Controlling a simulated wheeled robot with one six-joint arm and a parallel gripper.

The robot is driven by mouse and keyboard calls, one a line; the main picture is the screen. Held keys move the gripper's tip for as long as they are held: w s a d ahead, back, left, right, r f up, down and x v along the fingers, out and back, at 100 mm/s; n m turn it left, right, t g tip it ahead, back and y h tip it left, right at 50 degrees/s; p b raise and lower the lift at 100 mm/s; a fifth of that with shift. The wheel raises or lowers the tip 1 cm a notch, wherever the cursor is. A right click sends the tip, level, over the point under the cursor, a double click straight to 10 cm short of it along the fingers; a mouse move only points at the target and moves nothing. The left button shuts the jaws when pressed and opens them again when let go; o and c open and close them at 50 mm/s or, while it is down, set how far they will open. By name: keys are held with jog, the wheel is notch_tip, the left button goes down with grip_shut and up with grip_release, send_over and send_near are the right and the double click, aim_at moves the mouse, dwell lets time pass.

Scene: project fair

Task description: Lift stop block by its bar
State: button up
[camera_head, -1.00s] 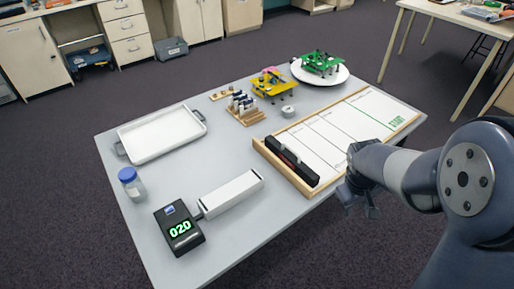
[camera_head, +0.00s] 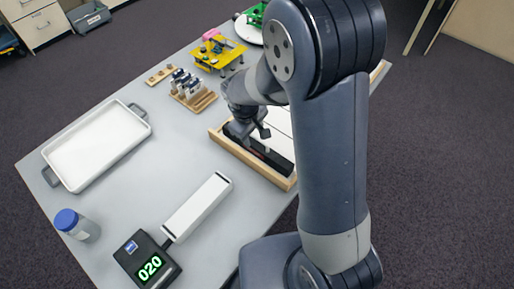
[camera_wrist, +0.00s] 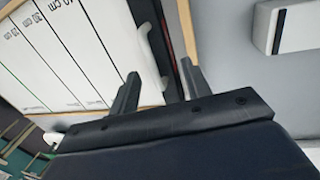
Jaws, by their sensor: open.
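The stop block is a long dark block (camera_head: 270,156) at the near end of the wood-framed board. In the wrist view the dark block (camera_wrist: 158,22) runs along the wooden edge, with a white bar (camera_wrist: 149,50) along its side. My gripper (camera_head: 253,133) is over the block's far part in the head view. In the wrist view my gripper (camera_wrist: 159,69) is open, one finger on each side of the bar in the picture. I cannot tell the height left between fingertips and bar. My arm hides part of the board.
The marked white board (camera_wrist: 60,55) lies in a wooden frame. A white box (camera_head: 197,206) and a display reading 020 (camera_head: 147,262) stand nearer. A white tray (camera_head: 143,111), a blue-lidded jar (camera_head: 78,225), a wooden rack (camera_head: 199,102) and a yellow model (camera_head: 217,53) are around.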

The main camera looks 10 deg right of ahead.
aim_at(255, 143)
jog(key=shift+w+f, duration=0.25)
jog(key=shift+f, duration=0.2)
jog(key=shift+w+f, duration=0.2)
jog(key=shift+f, duration=0.25)
jog(key=shift+w+d+f+p, duration=0.1)
jog(key=shift+w+f+p, duration=0.05)
jog(key=shift+f, duration=0.75)
jog(key=shift+w+d+f+p, duration=0.1)
jog(key=shift+w+f, duration=0.1)
jog(key=shift+f, duration=0.65)
jog(key=shift+w+d+f+p, duration=0.1)
jog(key=shift+w+f+p, duration=0.05)
jog(key=shift+f, duration=0.75)
jog(key=shift+c, duration=0.5)
jog(key=c, duration=0.7)
